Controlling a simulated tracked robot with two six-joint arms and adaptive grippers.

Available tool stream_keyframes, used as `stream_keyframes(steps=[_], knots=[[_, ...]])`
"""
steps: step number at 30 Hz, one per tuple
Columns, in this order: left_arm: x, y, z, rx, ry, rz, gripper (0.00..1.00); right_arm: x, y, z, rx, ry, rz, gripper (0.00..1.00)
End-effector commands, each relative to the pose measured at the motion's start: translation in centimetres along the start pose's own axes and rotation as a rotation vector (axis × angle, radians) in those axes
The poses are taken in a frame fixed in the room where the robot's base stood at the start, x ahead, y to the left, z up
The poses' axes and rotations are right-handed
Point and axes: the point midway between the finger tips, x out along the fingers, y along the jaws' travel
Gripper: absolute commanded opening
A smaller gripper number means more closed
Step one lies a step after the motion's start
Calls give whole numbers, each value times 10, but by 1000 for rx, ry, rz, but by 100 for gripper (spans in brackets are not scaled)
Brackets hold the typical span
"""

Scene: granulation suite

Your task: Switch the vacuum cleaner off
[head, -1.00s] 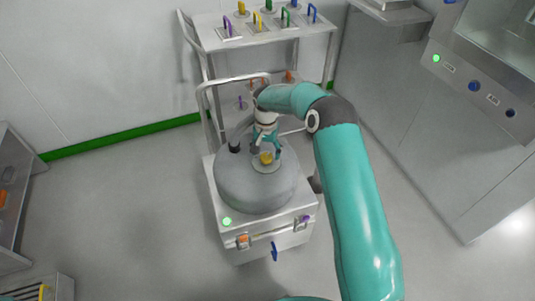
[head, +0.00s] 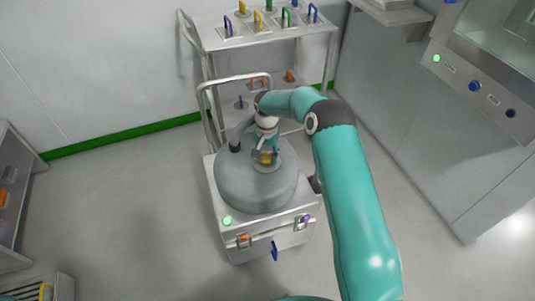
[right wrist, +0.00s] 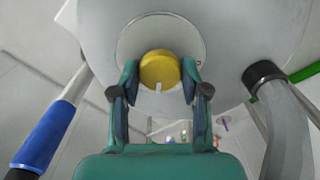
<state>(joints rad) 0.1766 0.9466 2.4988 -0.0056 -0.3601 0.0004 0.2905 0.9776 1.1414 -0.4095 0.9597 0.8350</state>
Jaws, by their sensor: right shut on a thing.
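The vacuum cleaner (head: 255,185) is a grey dome on a steel wheeled base with a push handle. A yellow knob (head: 266,157) sits on a round plate on top of the dome. My right gripper (head: 266,154) comes down over the knob and is shut on it. In the right wrist view the fingers press on both sides of the yellow knob (right wrist: 160,70), and a white mark shows on its edge. A green lamp (head: 227,221) glows on the front left corner of the base. My left gripper is not in view.
A dark hose (head: 236,143) rises from the dome left of my gripper. Behind stands a steel cart (head: 215,38) with several coloured handles. A steel cabinet with a control panel (head: 480,88) is on the right.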

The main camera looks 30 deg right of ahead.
Motion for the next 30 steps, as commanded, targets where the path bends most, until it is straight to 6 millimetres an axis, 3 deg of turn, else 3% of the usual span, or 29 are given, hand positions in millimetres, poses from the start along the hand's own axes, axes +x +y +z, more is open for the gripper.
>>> stream_keyframes(steps=[13,30], knots=[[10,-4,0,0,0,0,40,1,1,-1,-146,4,3,10],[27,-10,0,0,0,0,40,0,1,-1,-658,3,2,10]])
